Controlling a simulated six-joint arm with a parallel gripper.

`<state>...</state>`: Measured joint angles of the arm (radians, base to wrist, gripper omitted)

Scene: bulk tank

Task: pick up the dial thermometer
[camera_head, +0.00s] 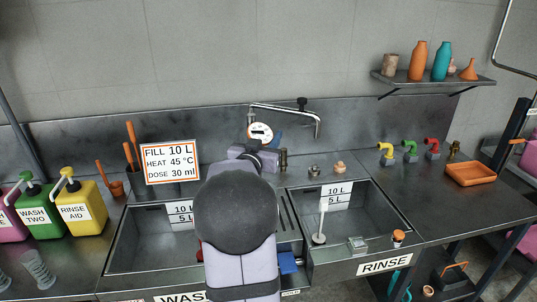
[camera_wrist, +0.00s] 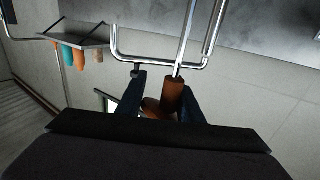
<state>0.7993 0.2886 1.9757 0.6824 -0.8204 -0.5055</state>
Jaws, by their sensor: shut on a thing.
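The dial thermometer (camera_head: 260,131) shows its white round face in the head view, raised in front of the back wall, just below the tap's arm. My gripper (camera_head: 268,143) is at the dial, mostly hidden behind my own arm. In the wrist view my gripper's two dark blue fingers (camera_wrist: 160,95) are shut on the thermometer's orange-brown body (camera_wrist: 173,94). A thin bright metal rod, which looks like its stem, runs up the picture from that body. The dial's face cannot be made out in the wrist view.
A bent metal tap (camera_head: 290,110) is close to the dial. Wash and rinse basins (camera_head: 395,235) lie below. A sign (camera_head: 170,162) stands at the left, and small brass fittings (camera_head: 283,160) at the right. A wall shelf (camera_head: 435,80) holds bottles.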

